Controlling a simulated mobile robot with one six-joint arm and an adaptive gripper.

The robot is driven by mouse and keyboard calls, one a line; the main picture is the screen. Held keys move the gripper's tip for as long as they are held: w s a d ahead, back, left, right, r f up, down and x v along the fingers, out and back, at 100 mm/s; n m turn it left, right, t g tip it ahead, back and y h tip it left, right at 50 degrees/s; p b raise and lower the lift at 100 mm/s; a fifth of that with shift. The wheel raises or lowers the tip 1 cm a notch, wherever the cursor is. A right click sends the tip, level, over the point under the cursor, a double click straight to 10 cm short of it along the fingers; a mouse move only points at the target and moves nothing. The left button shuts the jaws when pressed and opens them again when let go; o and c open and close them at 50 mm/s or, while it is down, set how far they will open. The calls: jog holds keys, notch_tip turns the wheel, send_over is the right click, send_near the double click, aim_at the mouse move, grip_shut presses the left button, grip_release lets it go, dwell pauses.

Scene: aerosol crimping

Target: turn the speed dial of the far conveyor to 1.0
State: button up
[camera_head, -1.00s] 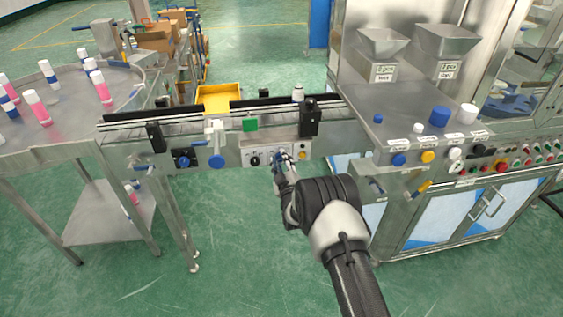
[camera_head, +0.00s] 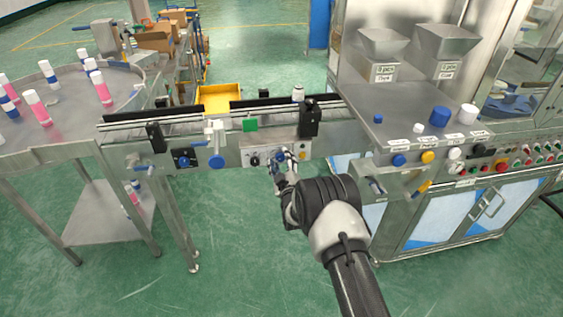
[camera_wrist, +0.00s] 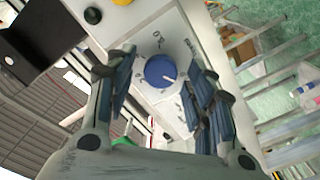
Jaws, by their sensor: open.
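The speed dial (camera_wrist: 160,71) is a round blue knob with a white pointer line, set on a pale panel with printed marks around it. In the wrist view it lies between the two blue-padded fingers of my gripper (camera_wrist: 163,92), which are open, one on each side and apart from the knob. The printed numbers are too small to read surely. In the head view my gripper (camera_head: 284,160) is at the control panel (camera_head: 256,152) on the front of the conveyor (camera_head: 225,120), and it partly hides the dial there.
A black knob (camera_wrist: 93,15) and a yellow button (camera_wrist: 122,1) sit near the dial. A steel cabinet (camera_head: 440,215) stands at the right, and a round table (camera_head: 75,115) with bottles at the left. The floor in front is free.

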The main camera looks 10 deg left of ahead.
jog(key=shift+s, duration=0.1)
jog(key=v, duration=1.2)
